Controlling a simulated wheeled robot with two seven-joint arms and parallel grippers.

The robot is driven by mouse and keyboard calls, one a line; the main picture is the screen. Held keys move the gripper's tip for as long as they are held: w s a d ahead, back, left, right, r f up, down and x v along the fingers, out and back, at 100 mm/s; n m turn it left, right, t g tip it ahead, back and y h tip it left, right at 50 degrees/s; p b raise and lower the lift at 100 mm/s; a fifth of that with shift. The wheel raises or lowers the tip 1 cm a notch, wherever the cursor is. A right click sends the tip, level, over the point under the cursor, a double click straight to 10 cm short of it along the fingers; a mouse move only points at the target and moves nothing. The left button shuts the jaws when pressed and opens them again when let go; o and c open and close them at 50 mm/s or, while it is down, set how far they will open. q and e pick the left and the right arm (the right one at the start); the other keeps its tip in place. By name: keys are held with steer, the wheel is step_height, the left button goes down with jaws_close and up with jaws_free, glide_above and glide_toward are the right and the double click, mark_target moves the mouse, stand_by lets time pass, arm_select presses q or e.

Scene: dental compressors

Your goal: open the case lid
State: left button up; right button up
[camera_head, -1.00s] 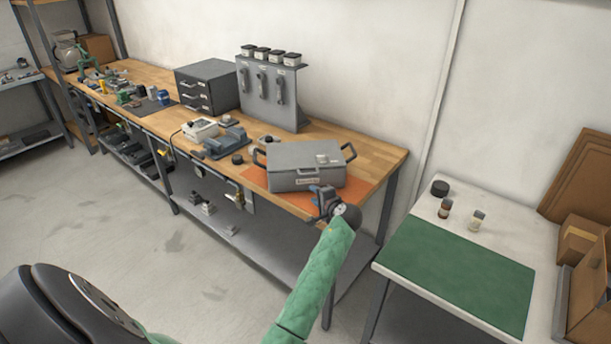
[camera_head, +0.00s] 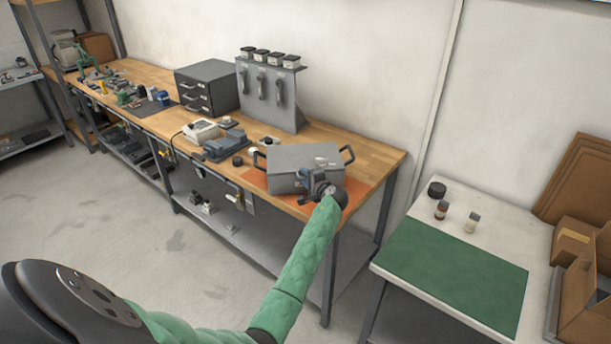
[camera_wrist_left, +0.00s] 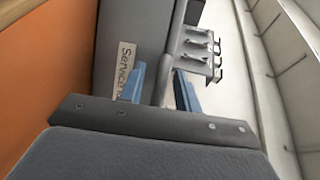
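The grey case (camera_head: 287,180) stands on an orange mat (camera_head: 357,190) at the right end of the wooden workbench, and its lid (camera_head: 300,155) is closed. In the left wrist view its grey side with a white label (camera_wrist_left: 124,68) fills the upper middle. My left gripper (camera_head: 310,176) is at the case's front right in the head view and covers part of it. In the left wrist view its two blue fingers (camera_wrist_left: 160,88) stand apart, with a grey bar-like part between them. I cannot tell whether they touch it. My right gripper is not in view.
A grey tool stand (camera_head: 270,92) and a drawer box (camera_head: 207,86) stand behind on the workbench. A side table (camera_head: 408,213) with a green mat (camera_head: 450,268) and small bottles is at the right. Cardboard boxes (camera_head: 575,245) are at far right.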

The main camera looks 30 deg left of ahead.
arm_select(q)
steer(key=shift+a, duration=0.15)
jaws_close()
steer(key=shift+f, duration=0.1)
steer(key=shift+w, duration=0.1)
